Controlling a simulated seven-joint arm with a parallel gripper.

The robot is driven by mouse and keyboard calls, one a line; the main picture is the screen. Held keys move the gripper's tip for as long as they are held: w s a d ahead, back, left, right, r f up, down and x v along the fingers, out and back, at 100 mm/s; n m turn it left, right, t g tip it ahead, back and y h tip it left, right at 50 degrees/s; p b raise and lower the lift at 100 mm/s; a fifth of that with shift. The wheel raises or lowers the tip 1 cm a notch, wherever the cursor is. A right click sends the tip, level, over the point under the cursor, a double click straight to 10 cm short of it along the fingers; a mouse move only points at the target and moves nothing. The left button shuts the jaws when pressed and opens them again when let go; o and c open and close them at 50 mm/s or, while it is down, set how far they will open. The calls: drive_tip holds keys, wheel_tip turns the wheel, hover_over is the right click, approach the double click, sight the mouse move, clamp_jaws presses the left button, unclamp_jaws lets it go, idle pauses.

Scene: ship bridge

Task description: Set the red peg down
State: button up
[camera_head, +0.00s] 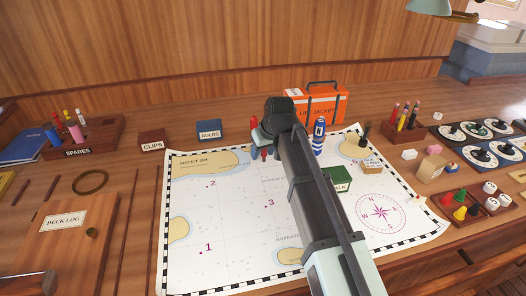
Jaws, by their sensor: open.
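My gripper (262,150) is above the back edge of the sea chart (230,215), at the end of my dark arm. Its jaws are open, but the arm's end hides much of them. A red thing (254,122), perhaps the red peg, shows just behind the pale part of the gripper. A smaller red bit shows low by the fingertips. I cannot tell whether these are one peg, or whether it touches the chart.
A blue-and-white striped lighthouse (319,136) and an orange life jacket case (322,106) stand close to my arm. Behind are the bulbs box (209,135) and clips box (152,141). A peg rack (403,128) stands right. The chart's left half is clear.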

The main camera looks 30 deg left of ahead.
drive_tip(key=v, duration=1.2)
drive_tip(key=shift+r, duration=0.1)
